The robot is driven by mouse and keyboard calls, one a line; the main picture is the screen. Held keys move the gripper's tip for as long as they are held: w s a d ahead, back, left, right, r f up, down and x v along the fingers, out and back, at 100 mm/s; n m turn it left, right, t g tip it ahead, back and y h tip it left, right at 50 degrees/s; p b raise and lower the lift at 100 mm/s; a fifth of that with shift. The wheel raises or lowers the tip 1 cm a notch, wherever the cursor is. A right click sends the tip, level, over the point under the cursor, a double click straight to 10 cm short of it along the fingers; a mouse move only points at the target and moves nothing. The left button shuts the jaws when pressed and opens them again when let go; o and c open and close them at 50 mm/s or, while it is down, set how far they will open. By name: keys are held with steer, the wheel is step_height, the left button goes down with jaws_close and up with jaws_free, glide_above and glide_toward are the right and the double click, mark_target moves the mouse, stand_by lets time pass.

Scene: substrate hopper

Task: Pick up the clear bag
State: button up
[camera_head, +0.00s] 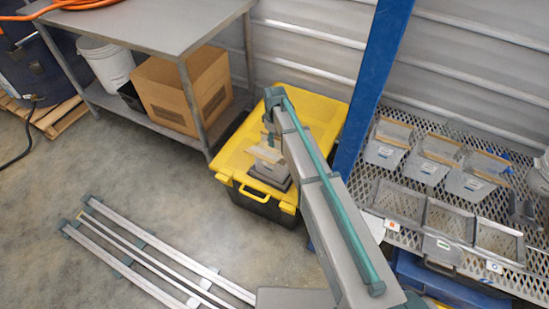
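Several clear, bag-like containers with tan top edges stand in a row on the mesh rack at the right, including a left one (385,150), a middle one (428,168) and a right one (472,183). I cannot tell which is the clear bag of the task. A small pale, partly see-through item with a tan strip (266,154) sits over a grey block on the yellow lid (237,153). My grey and teal arm reaches up from the bottom to above this lid. My gripper's fingers cannot be made out beside or behind the arm.
Open grey bins (448,220) stand at the rack's front. A blue post (375,75) rises between rack and yellow-lidded tote. A metal table (150,22) with a cardboard box (180,90) on its lower shelf stands upper left. Metal rails (140,262) cross the otherwise clear floor.

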jaws_close()
steer(key=shift+r, duration=0.1)
stand_by(0.4)
